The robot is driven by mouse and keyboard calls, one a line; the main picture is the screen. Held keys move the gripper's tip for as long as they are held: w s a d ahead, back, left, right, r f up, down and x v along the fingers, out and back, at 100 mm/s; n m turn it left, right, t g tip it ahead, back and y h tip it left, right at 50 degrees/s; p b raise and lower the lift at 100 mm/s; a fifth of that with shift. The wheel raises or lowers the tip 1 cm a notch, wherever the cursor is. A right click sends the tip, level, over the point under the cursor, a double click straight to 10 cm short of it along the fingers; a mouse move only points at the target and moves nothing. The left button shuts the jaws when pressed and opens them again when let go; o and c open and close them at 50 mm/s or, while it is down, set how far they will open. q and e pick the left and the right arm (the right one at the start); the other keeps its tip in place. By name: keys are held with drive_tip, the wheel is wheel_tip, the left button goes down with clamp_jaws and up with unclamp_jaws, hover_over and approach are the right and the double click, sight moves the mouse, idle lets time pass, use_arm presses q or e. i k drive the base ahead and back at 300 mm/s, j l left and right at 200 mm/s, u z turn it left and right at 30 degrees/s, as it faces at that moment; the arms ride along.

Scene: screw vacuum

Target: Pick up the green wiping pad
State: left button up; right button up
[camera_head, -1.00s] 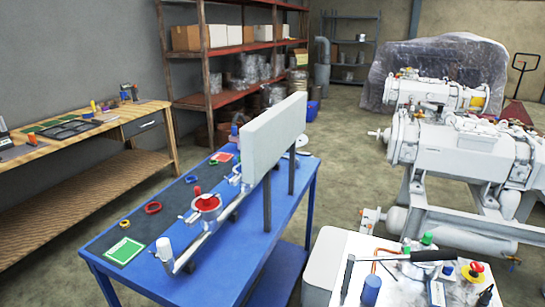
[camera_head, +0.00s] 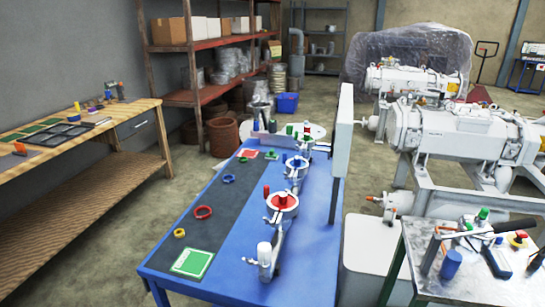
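A flat green square with a white border (camera_head: 192,263) lies on the dark strip at the near end of the blue table. On the wooden bench at the left, a flat green piece (camera_head: 42,126) lies beside a black tray, and another flat green piece (camera_head: 14,137) lies nearer. I cannot tell from this view which of these is the green wiping pad. Neither of my grippers is in view.
The blue table (camera_head: 232,295) also bears coloured rings, a red square (camera_head: 248,153) and metal valve pipework (camera_head: 280,205). A tall pale panel (camera_head: 342,135) stands at its right edge. A tool cart (camera_head: 425,285) is at right. Floor shows between bench and table.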

sight(271, 155)
drive_tip(key=i+j+u, duration=0.15)
drive_tip(key=j, duration=0.2)
drive_tip(key=j+u, duration=0.2)
drive_tip(key=i+j+u, duration=0.15)
drive_tip(key=j, duration=0.3)
drive_tip(key=i+j+u, duration=0.25)
drive_tip(key=j+u, duration=0.15)
drive_tip(key=i+j+u, duration=0.8)
drive_tip(key=i+j+z, duration=0.2)
drive_tip(key=i, duration=0.2)
drive_tip(key=i+z, duration=0.2)
drive_tip(key=i, duration=0.15)
drive_tip(key=i+l+z, duration=0.15)
drive_tip(key=z, duration=0.25)
drive_tip(key=i+z, duration=0.65)
drive_tip(key=z, duration=0.15)
drive_tip(key=i+j+z, duration=0.15)
drive_tip(key=z, duration=0.25)
drive_tip(key=i+j, duration=0.05)
drive_tip(key=i, duration=0.05)
